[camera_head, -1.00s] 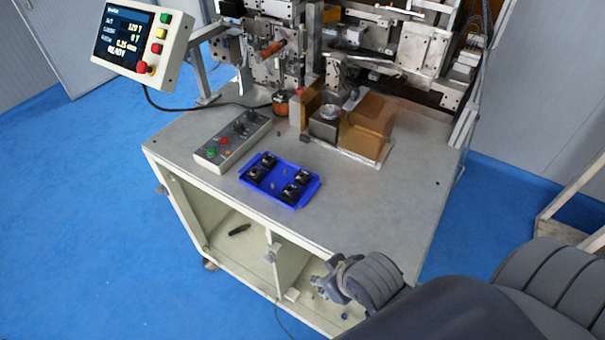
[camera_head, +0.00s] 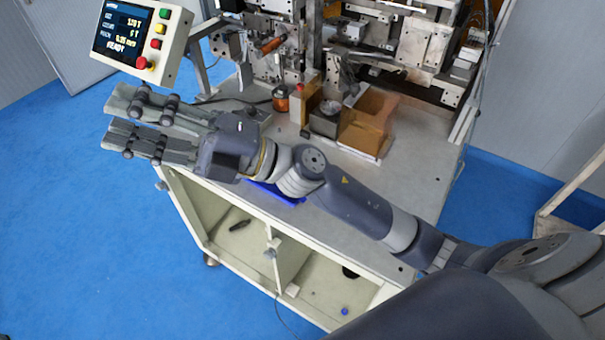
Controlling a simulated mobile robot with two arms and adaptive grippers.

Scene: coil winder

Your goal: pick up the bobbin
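My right arm comes in from the lower right and reaches left across the front of the machine table. My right gripper (camera_head: 112,120) points left, above the table's left front corner and the blue floor. Its two fingers are apart with nothing seen between them. The blue tray (camera_head: 280,194) shows only as a thin strip under my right forearm. The dark bobbin-like parts that showed in it earlier are hidden now. My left gripper is not in view.
The winding machine (camera_head: 330,50) stands at the back of the table (camera_head: 425,180). A control screen (camera_head: 128,30) hangs at upper left, near my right gripper. The table's right side is clear.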

